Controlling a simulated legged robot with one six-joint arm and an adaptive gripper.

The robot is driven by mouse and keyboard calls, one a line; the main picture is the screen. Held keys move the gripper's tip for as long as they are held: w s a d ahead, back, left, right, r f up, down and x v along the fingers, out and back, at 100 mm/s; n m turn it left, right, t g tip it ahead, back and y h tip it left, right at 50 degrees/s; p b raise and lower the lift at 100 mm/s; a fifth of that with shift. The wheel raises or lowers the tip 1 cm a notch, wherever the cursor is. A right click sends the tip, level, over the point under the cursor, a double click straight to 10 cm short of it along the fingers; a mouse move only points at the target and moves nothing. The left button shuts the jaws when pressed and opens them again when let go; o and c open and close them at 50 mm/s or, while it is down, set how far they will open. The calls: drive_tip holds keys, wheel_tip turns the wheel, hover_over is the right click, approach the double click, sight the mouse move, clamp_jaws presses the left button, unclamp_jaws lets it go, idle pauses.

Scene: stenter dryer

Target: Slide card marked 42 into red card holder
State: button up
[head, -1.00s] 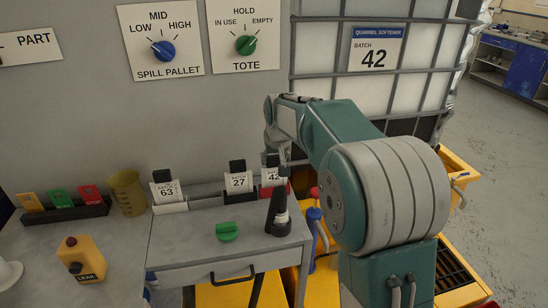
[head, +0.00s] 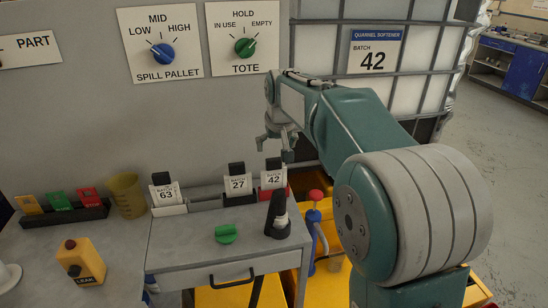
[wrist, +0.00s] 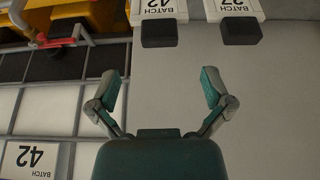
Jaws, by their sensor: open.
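The white card marked 42 (head: 273,180) with a black tab on top stands in the red card holder (head: 288,190), at the right of the row on the bench. In the wrist view the card (wrist: 158,10) shows upside down at the top edge, and its holder is not clearly seen. My gripper (head: 276,145) is above the card, apart from it. In the wrist view my gripper (wrist: 160,86) has its two fingers spread wide with nothing between them.
Card 27 (head: 238,184) stands just left in a black holder, and card 63 (head: 166,194) in a white one. A black handheld device (head: 277,215) stands in front. A green knob-like piece (head: 227,233) lies on the bench. The caged tote (head: 330,110) is behind.

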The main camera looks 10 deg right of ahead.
drive_tip(key=v, duration=0.4)
drive_tip(key=shift+s+r, duration=0.1)
drive_tip(key=shift+r, duration=0.2)
drive_tip(key=s, duration=1.6)
drive_tip(key=s+f, duration=0.4)
drive_tip(key=s, duration=0.3)
drive_tip(key=s+f+t, duration=0.1)
drive_tip(key=s+f, duration=0.3)
drive_tip(key=s, duration=0.4)
drive_tip(key=shift+s+f, duration=0.25)
drive_tip(key=shift+f, duration=0.05)
